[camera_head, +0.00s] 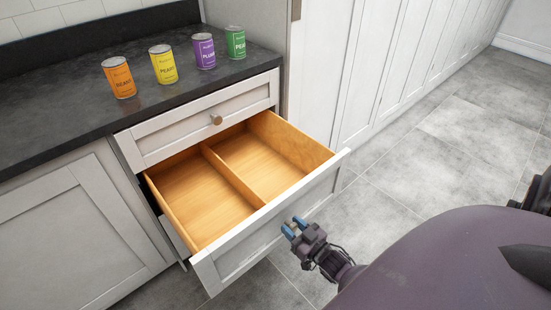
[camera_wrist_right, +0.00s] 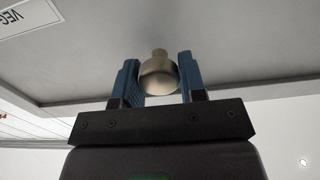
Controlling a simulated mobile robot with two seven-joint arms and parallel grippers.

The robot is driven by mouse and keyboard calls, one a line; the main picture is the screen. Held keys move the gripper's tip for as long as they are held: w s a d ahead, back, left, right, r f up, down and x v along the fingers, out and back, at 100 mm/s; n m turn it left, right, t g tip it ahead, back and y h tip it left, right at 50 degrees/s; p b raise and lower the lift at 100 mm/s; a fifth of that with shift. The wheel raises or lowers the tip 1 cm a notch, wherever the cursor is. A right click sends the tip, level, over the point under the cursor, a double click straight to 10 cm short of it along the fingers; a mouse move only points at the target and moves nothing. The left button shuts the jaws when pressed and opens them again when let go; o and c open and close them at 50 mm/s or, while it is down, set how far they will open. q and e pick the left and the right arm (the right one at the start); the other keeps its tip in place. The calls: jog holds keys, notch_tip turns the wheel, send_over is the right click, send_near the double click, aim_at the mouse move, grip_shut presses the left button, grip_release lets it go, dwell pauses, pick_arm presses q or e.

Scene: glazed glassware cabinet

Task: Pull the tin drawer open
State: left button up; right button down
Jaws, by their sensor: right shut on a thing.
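The tin drawer (camera_head: 272,222) stands pulled well out below the counter. Its wooden inside (camera_head: 262,162) is empty and split in two by a divider (camera_head: 232,174). My right gripper (camera_head: 294,228) is at the outer face of the drawer front. In the right wrist view my right gripper (camera_wrist_right: 158,82) has its blue fingers on either side of a round metal knob (camera_wrist_right: 159,75) and is shut on it. The knob is hidden in the head view. My left gripper is not in view.
Orange (camera_head: 118,78), yellow (camera_head: 163,64), purple (camera_head: 204,51) and green (camera_head: 235,42) tins stand on the dark counter (camera_head: 60,112). A shut upper drawer (camera_head: 190,128) with a knob (camera_head: 216,120) sits above. Grey floor (camera_head: 440,150) is clear to the right.

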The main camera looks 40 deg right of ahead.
jog(key=s+p, duration=0.1)
jog(key=s, duration=0.8)
jog(key=shift+s+d, duration=0.15)
jog(key=shift+s, duration=0.25)
jog(key=c, duration=0.7)
grip_release()
